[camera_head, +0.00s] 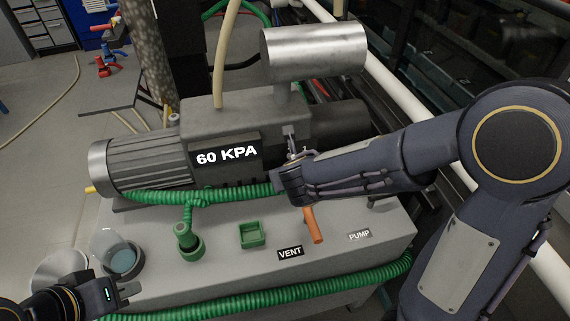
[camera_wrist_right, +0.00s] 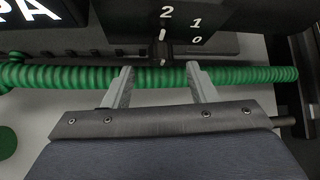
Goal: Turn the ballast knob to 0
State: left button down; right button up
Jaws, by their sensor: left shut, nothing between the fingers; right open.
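The ballast knob (camera_wrist_right: 161,53) is a small dark knob on the pump's dark face in the right wrist view. Its white pointer mark points up at the "2"; the "1" and "0" marks lie to its right. In the head view, my right gripper (camera_head: 297,158) is at the pump's front beside the "60 KPA" display, and the arm largely hides the knob. My left gripper (camera_head: 126,291) is shut and empty at the lower left.
A green ribbed hose (camera_wrist_right: 58,76) runs across behind my right fingers. The grey bench (camera_head: 215,262) carries an orange lever (camera_head: 313,226) between the VENT and PUMP labels, a green square tray (camera_head: 252,235), a green hose fitting (camera_head: 188,241) and a glass vessel (camera_head: 122,259) near my left gripper.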

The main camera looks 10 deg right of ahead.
jog(key=b+x, duration=0.1)
jog(key=x, duration=0.5)
jog(key=c, duration=1)
jog(key=shift+o, duration=0.2)
